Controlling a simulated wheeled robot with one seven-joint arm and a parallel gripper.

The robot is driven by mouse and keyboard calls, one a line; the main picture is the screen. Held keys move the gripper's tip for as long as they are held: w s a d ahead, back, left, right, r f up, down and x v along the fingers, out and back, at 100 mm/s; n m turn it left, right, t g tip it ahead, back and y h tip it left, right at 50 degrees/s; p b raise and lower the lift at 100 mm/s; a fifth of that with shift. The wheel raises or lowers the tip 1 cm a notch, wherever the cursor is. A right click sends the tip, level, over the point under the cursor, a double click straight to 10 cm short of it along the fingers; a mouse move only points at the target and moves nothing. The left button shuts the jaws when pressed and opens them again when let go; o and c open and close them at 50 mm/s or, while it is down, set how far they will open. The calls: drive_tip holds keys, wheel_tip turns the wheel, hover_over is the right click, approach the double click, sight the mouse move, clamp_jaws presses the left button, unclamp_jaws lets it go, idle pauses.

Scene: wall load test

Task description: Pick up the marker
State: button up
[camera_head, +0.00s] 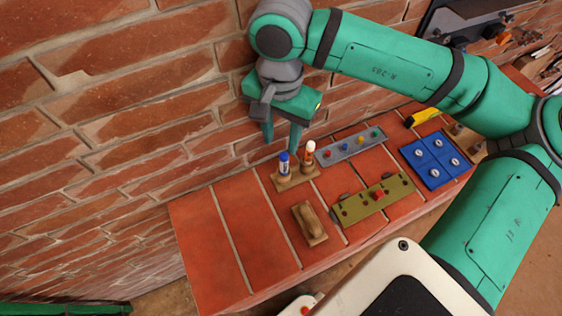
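Two markers stand upright in a wooden holder (295,182) on a brick ledge. One marker (284,164) is white with a blue cap. The other marker (307,157) has a reddish-orange body and a white top. I cannot tell which of them the task means. My gripper (281,147) points down just above and behind the blue-capped marker. Its two green fingers are apart, with nothing seen held between them. The right fingertip appears close to both markers; whether it touches either one is unclear.
A wooden block with a handle (310,224), an olive panel (352,213), a grey panel (345,150) and a blue panel (436,160) lie on the brick ledge (222,240). A yellow object (422,117) lies farther back. The brick wall (130,120) rises behind. The ledge's left end is clear.

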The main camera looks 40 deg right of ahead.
sight(284, 155)
wheel_tip(284, 155, down, 3)
drive_tip(key=shift+f, duration=0.15)
drive_tip(key=shift+s+d+f, duration=0.1)
drive_tip(key=shift+s+f, duration=0.15)
drive_tip(key=shift+f, duration=1.15)
drive_tip(key=shift+s+d+f, duration=0.1)
drive_tip(key=shift+s+f, duration=0.1)
drive_tip(key=shift+f, duration=1.15)
drive_tip(key=shift+w+a, duration=0.1)
drive_tip(key=c, duration=0.6)
clamp_jaws()
